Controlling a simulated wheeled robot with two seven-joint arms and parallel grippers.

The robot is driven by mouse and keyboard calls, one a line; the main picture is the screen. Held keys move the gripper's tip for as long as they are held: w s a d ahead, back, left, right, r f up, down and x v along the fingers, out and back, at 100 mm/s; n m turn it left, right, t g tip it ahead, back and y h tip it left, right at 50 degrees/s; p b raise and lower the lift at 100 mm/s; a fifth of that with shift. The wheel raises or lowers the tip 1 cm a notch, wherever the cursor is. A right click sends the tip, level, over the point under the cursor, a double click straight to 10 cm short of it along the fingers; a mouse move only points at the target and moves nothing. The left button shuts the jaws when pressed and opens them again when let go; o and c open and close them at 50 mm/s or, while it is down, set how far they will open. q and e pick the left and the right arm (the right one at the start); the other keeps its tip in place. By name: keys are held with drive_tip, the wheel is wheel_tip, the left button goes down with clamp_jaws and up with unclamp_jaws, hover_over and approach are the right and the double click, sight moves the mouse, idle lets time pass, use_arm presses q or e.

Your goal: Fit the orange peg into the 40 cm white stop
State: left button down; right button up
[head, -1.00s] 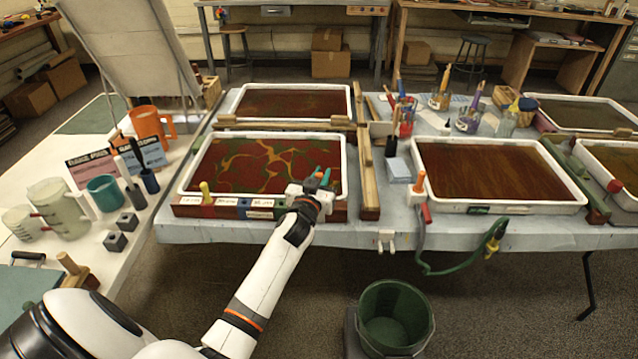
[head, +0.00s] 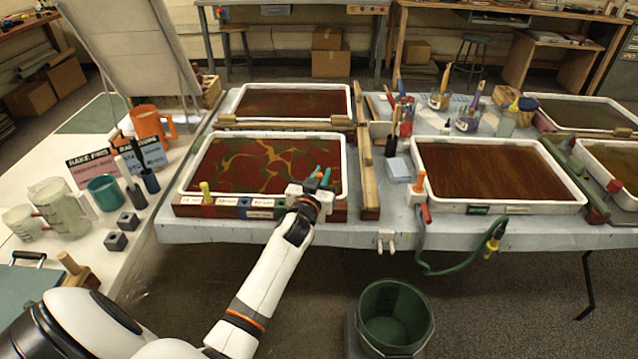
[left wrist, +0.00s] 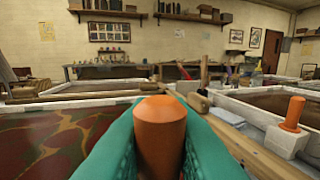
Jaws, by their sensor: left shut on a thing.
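My left gripper (head: 321,177) is above the front right corner of the near left marbling tray. In the left wrist view its teal fingers are shut on an orange peg (left wrist: 160,132), with the peg's rounded top between them. A white block (head: 294,190) sits at the tray's front rim, just beside the fingers. The peg's lower end is hidden, so I cannot tell whether it is in a hole. A second orange peg (head: 420,181) stands upright on a white block at the right tray; it also shows in the left wrist view (left wrist: 293,113). My right gripper is not in view.
A labelled rail (head: 232,209) with a yellow peg (head: 206,193) runs along the near left tray's front. Wooden bars (head: 369,180) lie between the trays. A green hose (head: 440,268) hangs at the right, and a green bucket (head: 395,318) stands below.

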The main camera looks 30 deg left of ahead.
use_arm(q)
drive_tip(key=shift+f+b, duration=1.6)
drive_tip(key=shift+f, duration=0.5)
drive_tip(key=c, duration=1.3)
unclamp_jaws()
drive_tip(key=shift+r, duration=0.1)
drive_tip(key=v, duration=1.2)
